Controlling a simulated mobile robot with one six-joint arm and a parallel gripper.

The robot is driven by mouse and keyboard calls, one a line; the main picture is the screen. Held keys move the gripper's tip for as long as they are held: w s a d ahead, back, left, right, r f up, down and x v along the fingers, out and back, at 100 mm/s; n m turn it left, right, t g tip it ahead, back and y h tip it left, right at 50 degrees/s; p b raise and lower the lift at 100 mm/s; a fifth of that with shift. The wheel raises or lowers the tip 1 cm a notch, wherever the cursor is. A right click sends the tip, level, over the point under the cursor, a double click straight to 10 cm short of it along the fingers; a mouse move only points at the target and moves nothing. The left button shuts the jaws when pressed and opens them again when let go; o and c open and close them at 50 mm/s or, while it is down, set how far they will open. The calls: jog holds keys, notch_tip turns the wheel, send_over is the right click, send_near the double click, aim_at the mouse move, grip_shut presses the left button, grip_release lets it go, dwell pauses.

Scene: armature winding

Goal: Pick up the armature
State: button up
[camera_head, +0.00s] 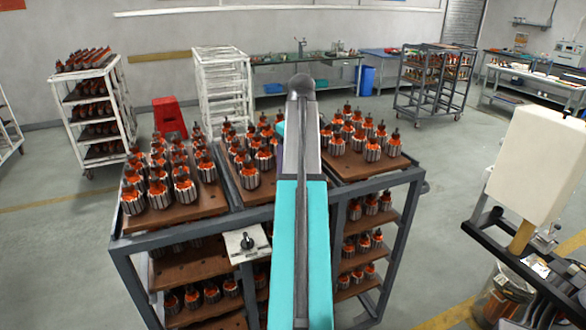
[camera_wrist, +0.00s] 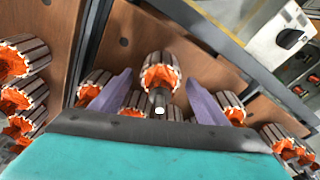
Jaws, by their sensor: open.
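Many armatures stand upright on brown trays on the cart top; each has a ribbed grey body, orange windings and a dark shaft. In the wrist view my gripper (camera_wrist: 157,98) is open, its two purple fingers spread apart. One armature (camera_wrist: 160,72) shows between and just beyond the fingertips, its shaft pointing toward the camera. I see no contact with it. Other armatures stand close by, one partly behind the right finger (camera_wrist: 205,104) and one beside the left finger (camera_wrist: 111,92). In the head view my arm hides the middle of the cart and most of my gripper.
The grey cart frame (camera_head: 400,235) has lower shelves holding more armatures. A white plate with a dark knob (camera_head: 246,243) sits at its front edge. White racks (camera_head: 222,80), a red stool (camera_head: 169,117) and a cream machine (camera_head: 540,165) stand around. The floor left of the cart is clear.

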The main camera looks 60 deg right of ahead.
grip_shut()
jog(key=shift+r, duration=0.15)
